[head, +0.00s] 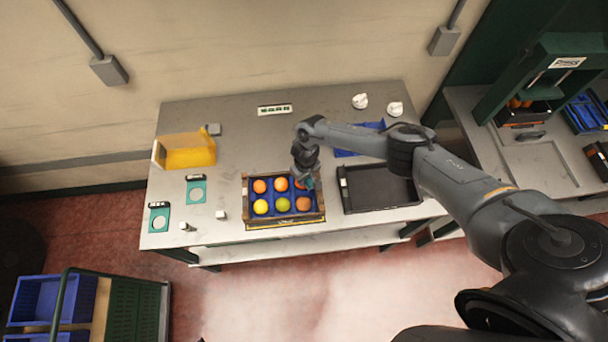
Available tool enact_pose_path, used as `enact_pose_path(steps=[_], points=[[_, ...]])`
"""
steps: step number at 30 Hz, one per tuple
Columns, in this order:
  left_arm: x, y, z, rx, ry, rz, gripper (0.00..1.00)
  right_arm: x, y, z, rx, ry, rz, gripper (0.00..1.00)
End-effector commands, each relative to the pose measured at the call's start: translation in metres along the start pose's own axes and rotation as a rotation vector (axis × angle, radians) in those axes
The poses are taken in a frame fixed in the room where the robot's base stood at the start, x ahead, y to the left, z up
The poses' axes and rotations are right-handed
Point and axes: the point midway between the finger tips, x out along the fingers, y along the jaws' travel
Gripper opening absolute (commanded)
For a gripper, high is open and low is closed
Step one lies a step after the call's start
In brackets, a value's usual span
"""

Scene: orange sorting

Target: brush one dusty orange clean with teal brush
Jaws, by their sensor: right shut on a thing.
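A crate (249,223) with a blue insert holds several fruits at the front middle of the table. Orange ones sit at the back left (259,186), back middle (281,184) and front right (303,204). The front left one (261,207) is yellow-orange and the front middle one (282,204) is yellow-green. My right gripper (309,182) points down over the crate's back right compartment, shut on a small teal thing that looks like the brush (311,184). The fruit beneath is mostly hidden by the gripper. Which orange is dusty I cannot tell. My left gripper is out of view.
A black tray (345,199) stands right of the crate, with a blue tray (345,153) behind it. A yellow bin (190,157) and teal pads (196,191) are at the left.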

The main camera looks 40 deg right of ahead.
Motion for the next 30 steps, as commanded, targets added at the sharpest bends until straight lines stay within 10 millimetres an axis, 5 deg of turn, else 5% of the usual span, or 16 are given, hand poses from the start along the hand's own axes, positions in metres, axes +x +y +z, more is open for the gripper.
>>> enact_pose_path(steps=[17, 30], points=[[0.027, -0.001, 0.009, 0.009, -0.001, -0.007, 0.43, 0.003, 0.0, -0.027, 0.0, 0.002, 0.0, 0.03], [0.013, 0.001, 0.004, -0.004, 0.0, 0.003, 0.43, -0.001, 0.0, -0.017, 0.0, -0.002, 0.0, 0.03]])
